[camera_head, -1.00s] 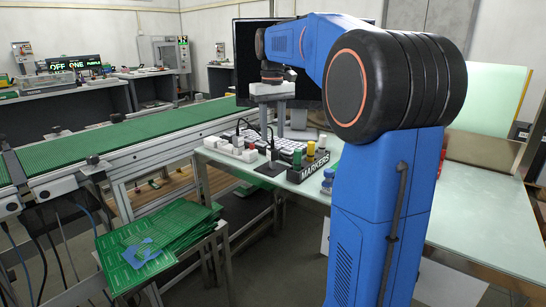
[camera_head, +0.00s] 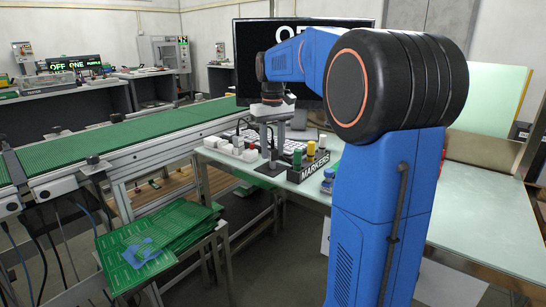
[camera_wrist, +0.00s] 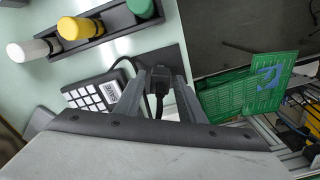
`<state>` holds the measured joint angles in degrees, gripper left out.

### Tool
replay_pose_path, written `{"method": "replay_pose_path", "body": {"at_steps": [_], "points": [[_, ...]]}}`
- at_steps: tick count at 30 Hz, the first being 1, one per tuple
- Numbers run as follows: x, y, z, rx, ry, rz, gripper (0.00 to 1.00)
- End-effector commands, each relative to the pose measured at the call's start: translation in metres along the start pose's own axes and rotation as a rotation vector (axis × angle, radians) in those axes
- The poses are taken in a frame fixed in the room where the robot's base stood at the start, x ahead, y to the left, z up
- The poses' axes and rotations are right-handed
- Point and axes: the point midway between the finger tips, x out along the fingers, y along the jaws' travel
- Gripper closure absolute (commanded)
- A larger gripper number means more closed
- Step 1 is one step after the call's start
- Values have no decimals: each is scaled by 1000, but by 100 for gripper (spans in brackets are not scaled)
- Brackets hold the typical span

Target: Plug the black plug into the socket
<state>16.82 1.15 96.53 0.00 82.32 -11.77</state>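My gripper (camera_head: 270,138) points down over the left end of the pale table. In the wrist view my gripper (camera_wrist: 160,80) has its two grey fingers on either side of the black plug (camera_wrist: 158,84), with a gap between them. A dark square plate (camera_wrist: 170,57) lies beneath the plug; the plate also shows in the head view (camera_head: 270,169). A white block strip (camera_head: 236,151), possibly the socket, stands left of my gripper. I cannot make out its openings.
A black MARKERS tray (camera_head: 307,172) with upright markers stands right of my gripper. A white-keyed pad (camera_wrist: 95,93) lies beside the plug. A dark monitor (camera_head: 310,95) stands behind. Green boards (camera_head: 160,245) lie below the table's left edge. The table's right side is clear.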

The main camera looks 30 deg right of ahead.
Motion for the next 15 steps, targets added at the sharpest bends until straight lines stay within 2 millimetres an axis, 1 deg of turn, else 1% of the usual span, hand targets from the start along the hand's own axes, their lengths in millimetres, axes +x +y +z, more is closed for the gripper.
{"method": "replay_pose_path", "body": {"at_steps": [2,3,5,6,7,8,12,15], "points": [[0,0,0,0,0,0,64],[0,0,0,0,0,0,66],[0,0,0,0,0,0,81],[0,0,0,0,0,0,90],[0,0,0,0,0,0,98],[0,0,0,0,0,0,100],[-1,0,0,0,0,0,100],[-6,0,0,0,1,0,100]]}}
